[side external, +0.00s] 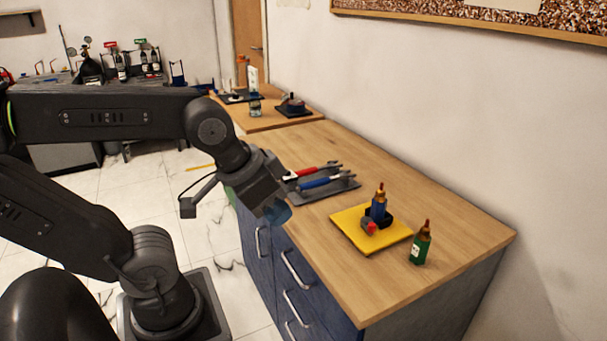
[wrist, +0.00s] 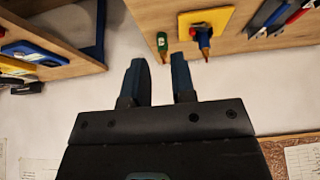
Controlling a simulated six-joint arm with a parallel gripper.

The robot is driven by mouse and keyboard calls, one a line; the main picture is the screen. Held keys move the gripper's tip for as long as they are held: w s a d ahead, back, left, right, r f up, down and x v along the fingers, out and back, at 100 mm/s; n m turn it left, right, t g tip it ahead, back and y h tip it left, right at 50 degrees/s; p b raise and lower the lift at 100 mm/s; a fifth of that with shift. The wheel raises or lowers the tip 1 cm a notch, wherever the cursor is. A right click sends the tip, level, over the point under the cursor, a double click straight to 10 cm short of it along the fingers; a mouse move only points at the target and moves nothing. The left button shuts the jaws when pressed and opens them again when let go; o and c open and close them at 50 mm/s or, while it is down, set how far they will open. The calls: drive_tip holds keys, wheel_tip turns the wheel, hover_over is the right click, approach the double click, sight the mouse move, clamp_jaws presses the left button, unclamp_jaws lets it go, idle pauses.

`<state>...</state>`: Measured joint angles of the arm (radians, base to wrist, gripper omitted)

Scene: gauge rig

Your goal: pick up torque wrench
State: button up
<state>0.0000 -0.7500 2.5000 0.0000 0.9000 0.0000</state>
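Two wrench-like tools lie side by side on a dark grey tray (side external: 340,187) on the wooden bench. One has a red handle (side external: 305,173), the other a blue handle (side external: 316,183). I cannot tell which is the torque wrench. In the wrist view the blue-handled tool (wrist: 270,14) and red-handled tool (wrist: 297,15) show at the top right, partly cut off. My gripper (side external: 277,213) is near the bench's front edge, on the near side of the tray, and overlaps its left part in the side view. In the wrist view my gripper (wrist: 158,66) has its fingers apart with nothing between them.
The bench (side external: 440,220) is clear behind the mat. A wall (side external: 430,110) runs behind.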

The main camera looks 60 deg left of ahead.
drive_tip(key=o, duration=0.5)
drive_tip(key=g, duration=0.1)
hover_over(303, 171)
drive_tip(key=s, duration=0.3)
wheel_tip(303, 171, down, 15)
drive_tip(key=shift+w, duration=0.15)
drive_tip(key=shift+x, duration=2.95)
